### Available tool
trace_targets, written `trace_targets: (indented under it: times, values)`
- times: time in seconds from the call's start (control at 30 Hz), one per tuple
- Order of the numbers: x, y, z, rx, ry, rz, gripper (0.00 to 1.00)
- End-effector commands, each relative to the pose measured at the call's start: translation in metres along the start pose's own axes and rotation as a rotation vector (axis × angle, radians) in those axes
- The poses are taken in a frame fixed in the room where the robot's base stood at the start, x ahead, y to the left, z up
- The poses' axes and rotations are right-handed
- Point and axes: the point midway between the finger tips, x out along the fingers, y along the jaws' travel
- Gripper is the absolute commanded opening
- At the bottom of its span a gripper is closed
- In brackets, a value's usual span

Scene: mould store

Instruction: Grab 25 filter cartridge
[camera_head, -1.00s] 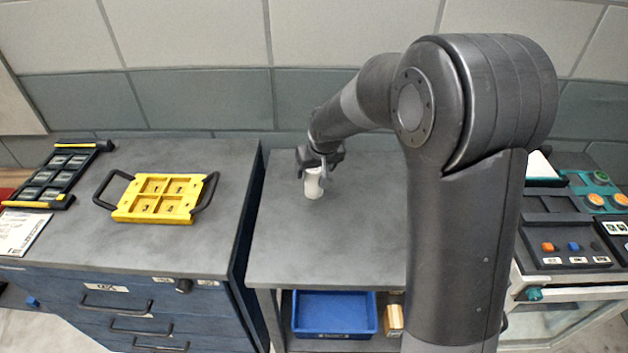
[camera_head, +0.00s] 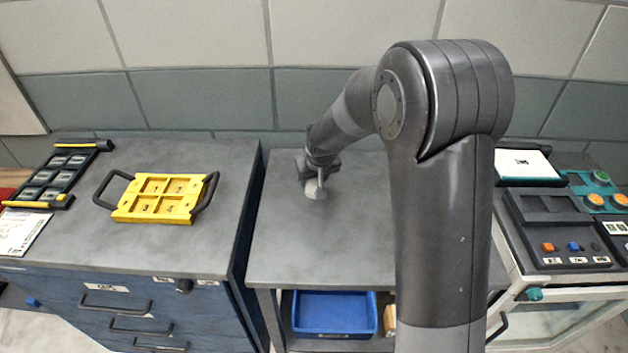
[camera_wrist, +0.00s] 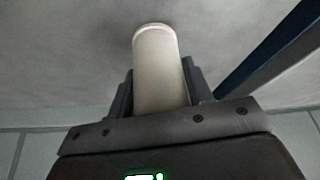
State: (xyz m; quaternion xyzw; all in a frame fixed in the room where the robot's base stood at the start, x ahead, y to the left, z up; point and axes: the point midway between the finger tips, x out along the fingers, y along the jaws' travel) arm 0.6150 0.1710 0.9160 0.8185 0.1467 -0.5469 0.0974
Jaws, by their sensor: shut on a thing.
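The filter cartridge is a pale, off-white cylinder. In the head view the cartridge (camera_head: 313,188) is at the grey worktop, below my gripper and partly hidden by it. I cannot tell whether it touches the worktop. My gripper (camera_head: 317,179) is shut on it. In the wrist view the cartridge (camera_wrist: 158,65) sticks out between the two dark fingers of my gripper (camera_wrist: 160,88), with its round end away from the palm.
The grey worktop (camera_head: 290,240) is otherwise clear. A blue bin (camera_head: 334,313) sits on the shelf below. A yellow mould frame (camera_head: 158,198) and a black tray (camera_head: 58,176) lie on the left cabinet. A control panel (camera_head: 560,235) stands right. A tiled wall is behind.

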Motion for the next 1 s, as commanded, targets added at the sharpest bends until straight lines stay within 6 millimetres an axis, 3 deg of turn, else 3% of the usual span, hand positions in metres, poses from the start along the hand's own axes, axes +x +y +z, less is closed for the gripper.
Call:
trace_targets:
  times: [0.23,0.57,0.67,0.83,1.0]
  values:
    - [0.0,0.0,0.0,0.0,0.0,0.0,0.22]
    - [-0.004,0.0,-0.002,0.0,0.001,0.0,0.22]
    - [-0.013,0.0,-0.006,0.0,0.003,0.0,0.22]
    - [-0.043,0.003,-0.017,0.002,0.005,0.001,0.22]
    - [-0.072,0.037,-0.003,0.006,0.003,0.003,0.22]
